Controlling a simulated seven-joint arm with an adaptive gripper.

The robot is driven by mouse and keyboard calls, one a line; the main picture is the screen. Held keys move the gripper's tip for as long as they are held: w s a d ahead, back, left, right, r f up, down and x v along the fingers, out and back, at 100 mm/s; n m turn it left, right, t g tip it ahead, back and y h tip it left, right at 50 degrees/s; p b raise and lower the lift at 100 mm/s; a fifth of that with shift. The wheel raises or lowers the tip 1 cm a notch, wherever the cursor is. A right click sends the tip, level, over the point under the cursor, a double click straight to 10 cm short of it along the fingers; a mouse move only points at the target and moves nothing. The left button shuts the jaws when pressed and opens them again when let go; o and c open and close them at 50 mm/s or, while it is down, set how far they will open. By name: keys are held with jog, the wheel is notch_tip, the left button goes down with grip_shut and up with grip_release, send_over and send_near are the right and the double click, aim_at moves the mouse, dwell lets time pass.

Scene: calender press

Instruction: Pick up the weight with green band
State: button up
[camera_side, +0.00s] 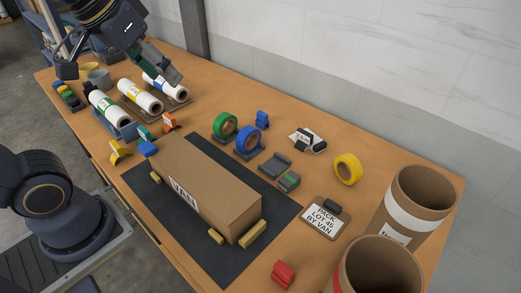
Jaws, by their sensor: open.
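My gripper (120,72) is at the upper left, above the far end of the table. Its fingers are spread wide, with nothing seen between them. A small dark block with a green patch (289,181) sits right of the van box, beside an empty dark holder (275,165). It may be the weight with green band, but it is too small to be sure. My gripper is well away from it, to the upper left. A group of small blocks with coloured tops (67,96), one of them green, lies at the table's left end.
White rolls with coloured labels (140,96) lie below my gripper. A cardboard box (210,190) stands on a dark mat (155,195). Green (225,118) and blue (240,143) tape rolls stand mid-table. Tall cardboard tubes (415,200) stand at the right.

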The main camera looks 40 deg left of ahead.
jog(key=w+d+r+g, duration=0.1)
jog(key=w+d+r, duration=0.15)
jog(key=w, duration=0.45)
jog(key=m+g, duration=0.2)
jog(key=g, duration=0.3)
send_over(290, 178)
jog(key=f, duration=2.7)
jog(key=shift+d+f, duration=0.2)
jog(key=f, duration=0.6)
jog(key=shift+a, duration=0.2)
grip_shut()
jog(key=shift+r, duration=0.1)
